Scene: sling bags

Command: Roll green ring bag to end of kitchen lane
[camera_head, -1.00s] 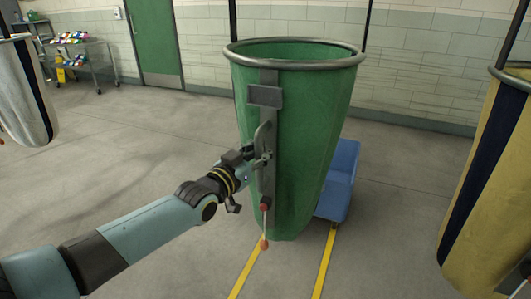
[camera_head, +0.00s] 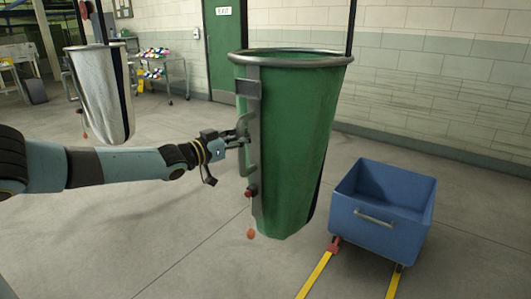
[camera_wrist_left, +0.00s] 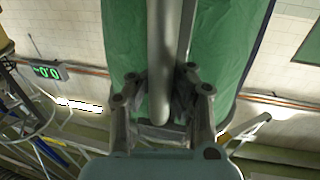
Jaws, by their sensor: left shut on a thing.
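The green ring bag (camera_head: 295,140) hangs upright from dark straps by its grey metal ring in the middle of the head view. A grey handle (camera_head: 250,165) is fixed along a strip on its left side. My left gripper (camera_head: 241,140) is shut on this handle. In the left wrist view, the fingers (camera_wrist_left: 160,100) close around the grey handle bar, with the green cloth (camera_wrist_left: 235,40) behind it. A red knob on a cord with an orange ball (camera_head: 251,234) hangs below the handle. My right gripper is not in view.
A blue cart (camera_head: 380,212) stands on the floor to the right of the bag, by yellow floor lines (camera_head: 316,275). A white bag (camera_head: 100,95) hangs at the left. A shelf trolley (camera_head: 160,70) and green exit door (camera_head: 223,50) are behind.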

